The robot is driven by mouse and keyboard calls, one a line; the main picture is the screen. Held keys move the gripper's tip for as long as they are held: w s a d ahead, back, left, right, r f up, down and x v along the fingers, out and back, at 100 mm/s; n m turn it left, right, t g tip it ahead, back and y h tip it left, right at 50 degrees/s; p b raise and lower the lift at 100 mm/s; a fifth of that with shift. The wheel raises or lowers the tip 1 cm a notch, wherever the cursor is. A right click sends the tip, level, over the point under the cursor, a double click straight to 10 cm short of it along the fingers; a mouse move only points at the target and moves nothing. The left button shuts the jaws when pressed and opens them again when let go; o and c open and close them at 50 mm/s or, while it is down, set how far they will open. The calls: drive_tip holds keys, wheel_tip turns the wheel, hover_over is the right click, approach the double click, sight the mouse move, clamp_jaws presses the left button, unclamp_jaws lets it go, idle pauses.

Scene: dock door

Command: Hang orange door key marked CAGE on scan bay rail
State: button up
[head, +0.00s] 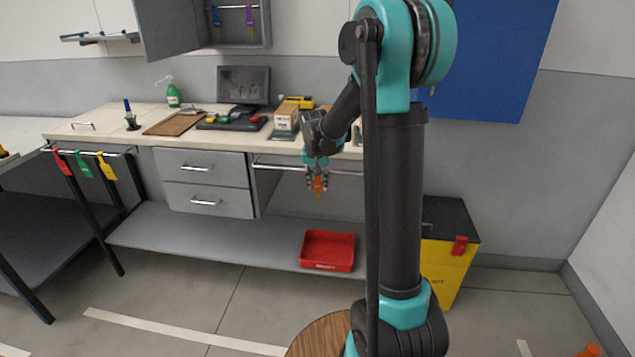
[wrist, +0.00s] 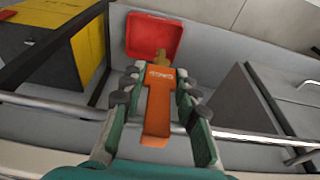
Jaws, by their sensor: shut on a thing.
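My gripper (head: 317,181) is at the bench front, pointing down, its fingers shut on the orange key. The orange key (head: 318,186) hangs down between the fingertips. In the wrist view the orange key (wrist: 157,105) shows a flat tag with small lettering too small to read surely, and a brass end pointing away. A metal rail (head: 275,167) runs along the bench front beside my gripper. In the wrist view the rail (wrist: 255,138) crosses behind the fingers and key. I cannot tell whether key and rail touch. No label naming the rail is readable.
Another rail (head: 118,153) at left holds red, green and yellow tags. Grey drawers (head: 205,182) stand left of my gripper. A red bin (head: 328,251) sits on the low shelf below. A yellow and black cabinet (head: 447,255) stands right. Boxes (head: 286,122) sit on the bench above.

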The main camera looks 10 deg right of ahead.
idle(0.3)
drive_tip(key=o, duration=1.1)
drive_tip(key=shift+c, duration=0.2)
drive_tip(key=d+v, duration=0.1)
drive_tip(key=v, duration=1)
drive_tip(key=s+d+f+n, duration=0.1)
drive_tip(key=s+f, duration=0.4)
drive_tip(key=s, duration=0.4)
drive_tip(key=s+d+f+n+t, duration=0.1)
drive_tip(key=s+f, duration=0.4)
drive_tip(key=s, duration=0.4)
drive_tip(key=s+d+f+n, duration=0.1)
drive_tip(key=s+d+f, duration=0.1)
drive_tip(key=s+f, duration=0.3)
drive_tip(key=s, duration=0.4)
drive_tip(key=shift+s+n+t+y, duration=0.15)
drive_tip(key=shift+n+t+y, duration=0.15)
drive_tip(key=shift+y, duration=0.1)
